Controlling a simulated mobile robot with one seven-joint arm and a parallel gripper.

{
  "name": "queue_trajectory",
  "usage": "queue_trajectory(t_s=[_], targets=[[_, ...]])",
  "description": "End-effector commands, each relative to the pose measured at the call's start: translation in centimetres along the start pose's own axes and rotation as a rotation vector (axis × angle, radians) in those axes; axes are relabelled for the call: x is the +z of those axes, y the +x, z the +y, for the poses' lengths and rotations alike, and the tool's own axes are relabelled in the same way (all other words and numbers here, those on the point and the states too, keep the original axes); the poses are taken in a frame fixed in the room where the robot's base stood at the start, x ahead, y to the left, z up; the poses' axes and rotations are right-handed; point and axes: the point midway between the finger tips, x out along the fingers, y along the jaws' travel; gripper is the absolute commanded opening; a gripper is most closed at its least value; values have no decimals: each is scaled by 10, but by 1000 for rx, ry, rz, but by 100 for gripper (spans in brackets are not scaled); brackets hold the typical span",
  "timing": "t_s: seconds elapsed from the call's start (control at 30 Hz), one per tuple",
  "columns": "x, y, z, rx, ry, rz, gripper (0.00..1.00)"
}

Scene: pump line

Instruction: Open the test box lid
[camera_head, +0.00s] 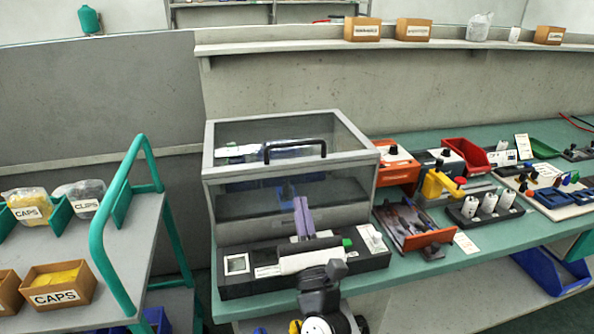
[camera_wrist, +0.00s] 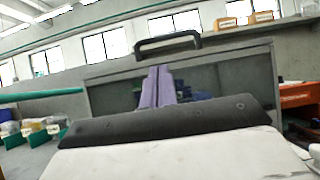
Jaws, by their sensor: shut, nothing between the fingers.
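The test box (camera_head: 222,202) is a grey-framed case with clear panels on the green bench. Its lid (camera_head: 228,132) lies shut across the top, with a black bar handle (camera_head: 296,148) along its front edge. The handle also stands out in the wrist view (camera_wrist: 168,42), above and beyond the fingertips. My gripper (camera_head: 301,200) has purple fingers, shut and empty, pointing up in front of the box's front panel, below the handle. In the wrist view my gripper (camera_wrist: 158,70) shows its fingers side by side, apart from the handle. Dim blue parts show inside the box.
A black base panel (camera_head: 236,284) with a green button runs along the box's front. An orange tray (camera_head: 426,238) and an orange unit (camera_head: 394,172) stand close on the right. A green-railed trolley (camera_head: 140,222) stands left. The space above the lid is clear.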

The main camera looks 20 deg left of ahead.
Motion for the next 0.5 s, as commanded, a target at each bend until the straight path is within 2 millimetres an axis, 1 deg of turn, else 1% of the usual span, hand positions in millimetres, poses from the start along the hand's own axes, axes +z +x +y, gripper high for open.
queue_trajectory(t_s=[0.07, 0.17, 0.5], targets=[[-1, 2, -2, -1, 25, 6, 0], [0, 12, -2, 0, 28, 5, 0], [1, 72, -2, -2, 25, 3, 0]])
